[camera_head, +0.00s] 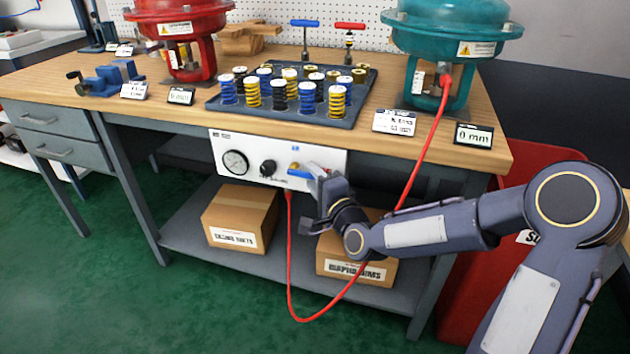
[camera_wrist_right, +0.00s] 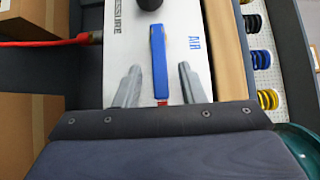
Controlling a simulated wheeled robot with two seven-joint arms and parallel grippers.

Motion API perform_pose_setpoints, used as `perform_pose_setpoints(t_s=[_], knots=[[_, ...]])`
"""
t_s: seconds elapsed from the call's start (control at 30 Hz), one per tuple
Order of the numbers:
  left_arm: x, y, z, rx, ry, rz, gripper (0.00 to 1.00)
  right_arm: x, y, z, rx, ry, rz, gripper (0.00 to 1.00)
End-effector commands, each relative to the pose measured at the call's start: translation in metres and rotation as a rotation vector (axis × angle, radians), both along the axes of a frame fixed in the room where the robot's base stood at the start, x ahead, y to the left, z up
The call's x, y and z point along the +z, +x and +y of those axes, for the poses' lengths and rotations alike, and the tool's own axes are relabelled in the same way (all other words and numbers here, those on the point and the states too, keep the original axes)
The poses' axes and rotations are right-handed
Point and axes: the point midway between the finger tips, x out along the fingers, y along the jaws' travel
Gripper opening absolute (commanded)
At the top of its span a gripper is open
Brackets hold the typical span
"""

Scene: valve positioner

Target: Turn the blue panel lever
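The blue panel lever (camera_head: 300,174) is on the white control panel (camera_head: 215,150) under the bench's front edge, near the panel's right end. My right gripper (camera_head: 316,174) is at the lever, in front of the panel, and partly covers it in the head view. In the right wrist view the blue lever (camera_wrist_right: 158,52) runs up the picture between the two grey fingers of my right gripper (camera_wrist_right: 159,68). The fingers are open, with a gap on each side of the lever. My left gripper is not in view.
A gauge (camera_head: 236,162) and a black knob (camera_head: 268,167) sit left of the lever. A red hose (camera_head: 290,260) hangs below the panel and loops up to the teal actuator (camera_head: 445,30). Boxes (camera_head: 240,215) stand on the lower shelf. A red bin (camera_head: 470,270) is at right.

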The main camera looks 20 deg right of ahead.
Motion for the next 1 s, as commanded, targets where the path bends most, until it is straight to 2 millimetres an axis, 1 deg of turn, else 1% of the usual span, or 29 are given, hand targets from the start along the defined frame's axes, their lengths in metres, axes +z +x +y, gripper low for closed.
perform_pose_setpoints(t_s=[0.1, 0.3, 0.37, 0.4, 0.77, 0.87, 1.0], knots=[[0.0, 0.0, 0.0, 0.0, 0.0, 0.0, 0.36, 0.0, 0.0, 0.0, 0.0, 0.0, 0.0, 0.36], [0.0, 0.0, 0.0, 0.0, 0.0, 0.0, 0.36, 0.0, 0.0, 0.0, 0.0, 0.0, 0.0, 0.1], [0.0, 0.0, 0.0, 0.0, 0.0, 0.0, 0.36, 0.0, 0.0, 0.0, 0.0, 0.0, 0.0, 0.02], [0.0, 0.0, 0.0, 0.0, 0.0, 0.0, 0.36, 0.0, 0.0, 0.0, 0.0, 0.0, 0.0, 0.0], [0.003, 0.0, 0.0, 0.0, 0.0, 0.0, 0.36, 0.002, 0.0, 0.0, 0.0, -0.008, 0.006, 0.0], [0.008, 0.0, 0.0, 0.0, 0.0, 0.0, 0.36, 0.005, -0.001, 0.0, 0.001, -0.028, 0.019, 0.0], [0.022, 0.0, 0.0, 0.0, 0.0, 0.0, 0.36, 0.012, 0.0, 0.001, 0.002, -0.08, 0.053, 0.0]])
